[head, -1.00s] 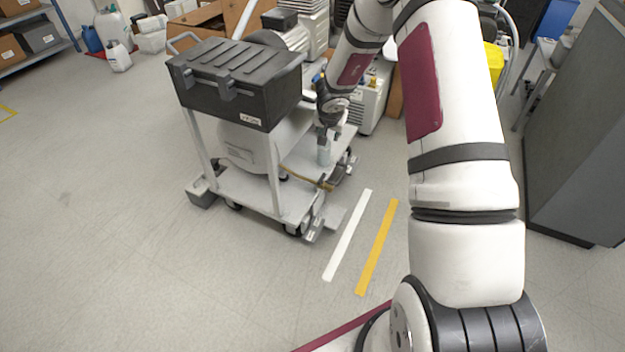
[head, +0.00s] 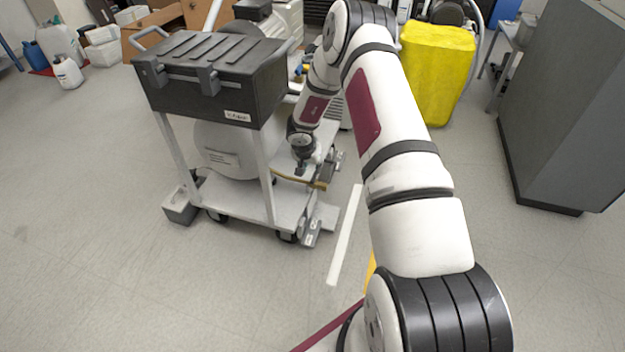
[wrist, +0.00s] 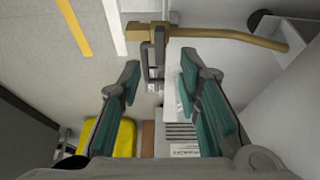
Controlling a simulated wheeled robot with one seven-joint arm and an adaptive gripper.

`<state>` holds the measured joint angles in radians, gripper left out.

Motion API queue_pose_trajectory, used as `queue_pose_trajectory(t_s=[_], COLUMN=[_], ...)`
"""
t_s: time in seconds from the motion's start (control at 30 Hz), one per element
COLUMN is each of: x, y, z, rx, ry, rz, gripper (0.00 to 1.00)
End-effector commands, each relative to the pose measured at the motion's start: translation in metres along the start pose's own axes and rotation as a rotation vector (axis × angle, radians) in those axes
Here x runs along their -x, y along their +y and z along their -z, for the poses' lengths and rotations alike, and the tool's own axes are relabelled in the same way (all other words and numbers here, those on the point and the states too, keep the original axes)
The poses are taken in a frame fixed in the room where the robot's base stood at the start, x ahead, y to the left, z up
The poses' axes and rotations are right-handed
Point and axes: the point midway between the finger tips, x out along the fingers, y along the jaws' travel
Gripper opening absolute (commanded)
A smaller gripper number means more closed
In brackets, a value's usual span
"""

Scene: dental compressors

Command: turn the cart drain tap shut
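The cart (head: 240,200) stands left of my arm, with a tank (head: 225,150) on it. A brass pipe (head: 300,180) sticks out at its right side, near my gripper (head: 303,166). In the wrist view the brass pipe (wrist: 215,34) runs across the top and ends in a brass tap body (wrist: 148,32). A dark grey looped tap lever (wrist: 153,62) extends from it, roughly square to the pipe. My gripper (wrist: 159,68) is open, with one teal-padded finger on each side of the lever. Gaps show on both sides. In the head view the lever is too small to tell.
A black case (head: 215,75) sits on top of the cart. A yellow-covered object (head: 437,70) stands behind my arm, and a grey cabinet (head: 570,110) is at the right. White tape (head: 345,235) marks the floor beside the cart.

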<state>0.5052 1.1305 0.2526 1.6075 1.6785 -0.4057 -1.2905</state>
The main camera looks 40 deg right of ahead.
Motion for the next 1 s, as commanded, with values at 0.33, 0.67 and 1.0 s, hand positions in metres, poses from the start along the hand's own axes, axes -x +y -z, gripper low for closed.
queue_pose_trajectory(t_s=[0.33, 0.67, 1.0], x=[-0.058, -0.070, -0.070], y=[0.000, -0.001, -0.001], z=[-0.001, 0.000, 0.000], rx=[0.000, 0.001, 0.001], ry=[0.001, 0.000, 0.000], rz=[0.001, 0.001, 0.001], gripper=[0.32, 0.32, 0.00])
